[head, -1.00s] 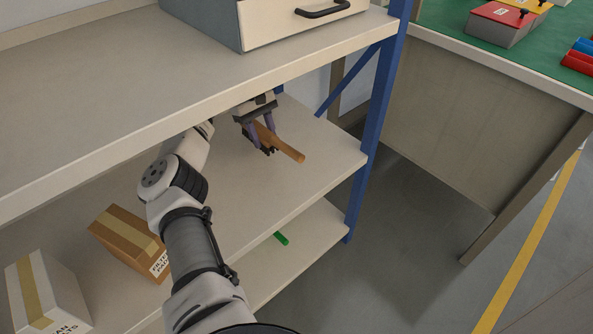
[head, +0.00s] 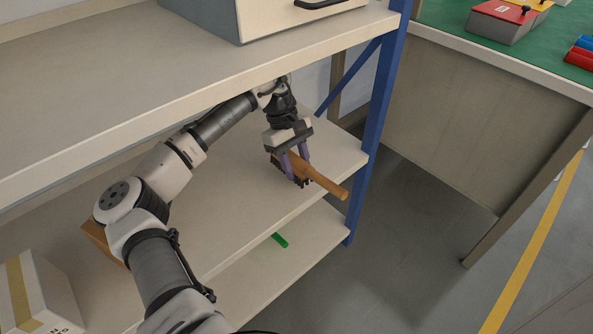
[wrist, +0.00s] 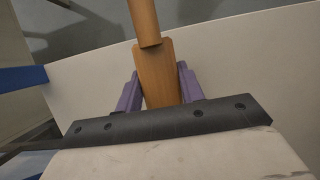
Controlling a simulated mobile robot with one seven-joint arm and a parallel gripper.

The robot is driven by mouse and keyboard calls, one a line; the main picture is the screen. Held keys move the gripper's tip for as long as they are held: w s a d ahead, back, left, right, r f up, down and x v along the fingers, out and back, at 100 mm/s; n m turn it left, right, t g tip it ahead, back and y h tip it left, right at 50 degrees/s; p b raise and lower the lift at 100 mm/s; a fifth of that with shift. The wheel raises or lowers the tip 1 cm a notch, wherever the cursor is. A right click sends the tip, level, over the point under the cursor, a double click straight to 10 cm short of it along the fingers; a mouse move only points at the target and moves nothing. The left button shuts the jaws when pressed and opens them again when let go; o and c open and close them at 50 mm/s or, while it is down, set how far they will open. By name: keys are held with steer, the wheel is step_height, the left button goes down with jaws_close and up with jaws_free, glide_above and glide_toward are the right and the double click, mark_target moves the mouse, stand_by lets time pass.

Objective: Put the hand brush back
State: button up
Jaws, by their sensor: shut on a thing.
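The hand brush (head: 325,182) has a brown wooden body and handle, with dark bristles on its underside. My gripper (head: 297,176) is shut on the brush body, one purple finger on each side. It holds the brush over the middle shelf (head: 235,200) near its front right end, the handle pointing to the front right past the shelf edge. I cannot tell whether the bristles touch the shelf. In the wrist view the brush (wrist: 157,72) runs up between the two fingers (wrist: 157,92), and its handle tip is cut off by the top edge.
The upper shelf (head: 150,90) hangs above my arm and carries a drawer box (head: 290,18). A blue post (head: 378,120) stands just right of the brush. Cardboard boxes (head: 40,295) are at the lower left, and a green object (head: 280,240) lies on the lower shelf.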

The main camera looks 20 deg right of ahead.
step_height(320, 180, down, 2)
steer(key=shift+f, duration=0.15)
steer(key=o, duration=0.9)
steer(key=shift+o, duration=0.2)
steer(key=shift+w, duration=0.1)
steer(key=p+v, duration=0.1)
steer(key=v, duration=0.6)
steer(key=shift+r+p, duration=0.35)
